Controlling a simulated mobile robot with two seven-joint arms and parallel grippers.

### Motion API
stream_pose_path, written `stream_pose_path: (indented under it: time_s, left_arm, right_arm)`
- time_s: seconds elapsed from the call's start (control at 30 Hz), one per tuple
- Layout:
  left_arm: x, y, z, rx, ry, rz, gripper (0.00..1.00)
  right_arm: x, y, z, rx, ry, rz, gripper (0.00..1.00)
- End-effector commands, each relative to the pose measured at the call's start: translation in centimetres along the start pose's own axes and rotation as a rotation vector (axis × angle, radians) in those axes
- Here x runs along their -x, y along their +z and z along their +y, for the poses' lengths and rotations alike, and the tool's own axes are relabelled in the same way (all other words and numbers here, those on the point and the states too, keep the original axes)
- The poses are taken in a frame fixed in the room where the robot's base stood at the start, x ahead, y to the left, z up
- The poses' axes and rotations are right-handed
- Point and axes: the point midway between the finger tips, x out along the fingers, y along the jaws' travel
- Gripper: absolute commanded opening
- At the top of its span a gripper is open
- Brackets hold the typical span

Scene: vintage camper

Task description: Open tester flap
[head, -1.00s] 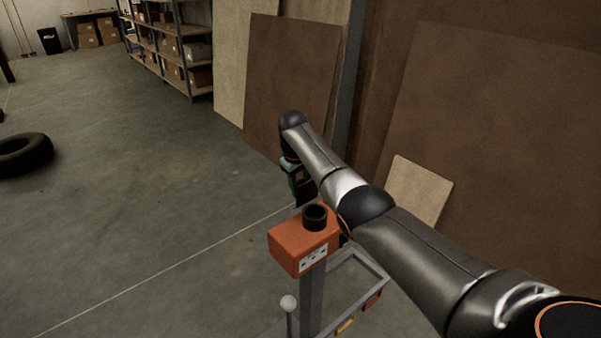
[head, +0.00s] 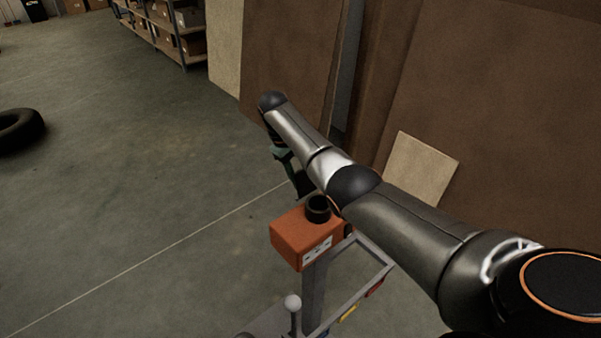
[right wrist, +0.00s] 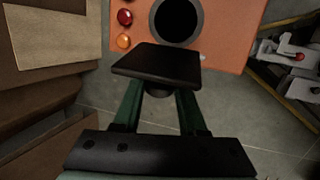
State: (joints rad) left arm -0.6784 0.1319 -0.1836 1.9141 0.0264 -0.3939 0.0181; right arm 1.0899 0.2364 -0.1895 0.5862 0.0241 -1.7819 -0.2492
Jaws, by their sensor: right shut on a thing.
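The tester is an orange box (head: 300,240) on a grey post, with a black round socket (head: 318,207) on top. In the right wrist view its orange face (right wrist: 228,35) shows the round dark opening (right wrist: 178,18). My right gripper (head: 297,186) is beside the box at its far side, partly hidden by my arm in the head view. In the right wrist view its green fingers (right wrist: 158,95) close at a dark square plate (right wrist: 156,66), which looks like the flap. The plate overlaps the lower edge of the opening in this view. My left gripper is not in view.
A red lamp (right wrist: 125,17) and an amber lamp (right wrist: 124,41) sit beside the opening. A grey frame (head: 365,252) and a white-knobbed lever (head: 293,302) stand near the post. Brown boards (head: 500,120) lean at right. A tire (head: 18,128) lies left on open floor.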

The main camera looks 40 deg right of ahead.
Motion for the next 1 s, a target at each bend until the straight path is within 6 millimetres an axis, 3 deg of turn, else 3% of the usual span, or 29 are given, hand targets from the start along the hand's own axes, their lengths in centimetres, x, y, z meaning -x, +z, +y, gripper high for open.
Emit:
stream_pose_path:
  time_s: [0.17,0.2,0.47,0.77,1.0]
  left_arm:
    - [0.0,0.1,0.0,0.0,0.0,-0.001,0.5]
    - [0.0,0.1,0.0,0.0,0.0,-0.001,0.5]
    - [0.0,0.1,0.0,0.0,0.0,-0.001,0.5]
    - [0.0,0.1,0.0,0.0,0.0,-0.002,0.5]
    - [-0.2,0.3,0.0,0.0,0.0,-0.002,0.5]
  right_arm:
    - [-0.2,0.1,0.0,0.0,0.001,-0.004,0.0]
    - [-0.2,0.1,0.0,0.001,0.001,-0.004,0.42]
    - [-0.1,0.1,0.0,0.001,0.0,-0.003,0.71]
    - [0.2,0.0,0.0,0.001,0.0,-0.001,0.71]
    - [3.8,-0.1,0.0,0.001,0.0,0.004,0.71]
